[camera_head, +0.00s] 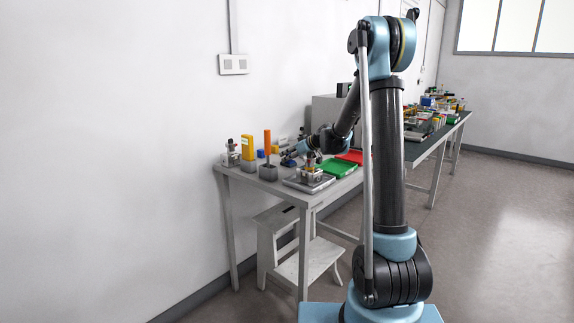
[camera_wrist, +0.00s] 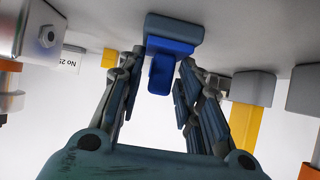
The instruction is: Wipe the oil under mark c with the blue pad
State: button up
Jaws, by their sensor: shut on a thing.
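In the wrist view my gripper (camera_wrist: 162,68) has its two fingers on either side of a blue block, which I take as the blue pad (camera_wrist: 174,48). The fingers are shut on it. Its wide dark-blue end lies close to or against the pale grey surface; I cannot tell whether it touches. In the head view my gripper (camera_head: 294,158) is small and low over the grey table (camera_head: 232,174), among the items there. Neither mark c nor any oil can be made out in either view.
An orange-handled tool (camera_head: 267,142) and a yellow item (camera_head: 247,147) stand left of my gripper in the head view. A metal tray with a device (camera_head: 311,174), a green tray (camera_head: 338,167) and a red tray (camera_head: 354,157) lie to the right. A white step stool (camera_head: 275,222) stands below.

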jog(key=shift+r, duration=0.1)
jog(key=shift+r, duration=3.4)
jog(key=shift+f, duration=0.1)
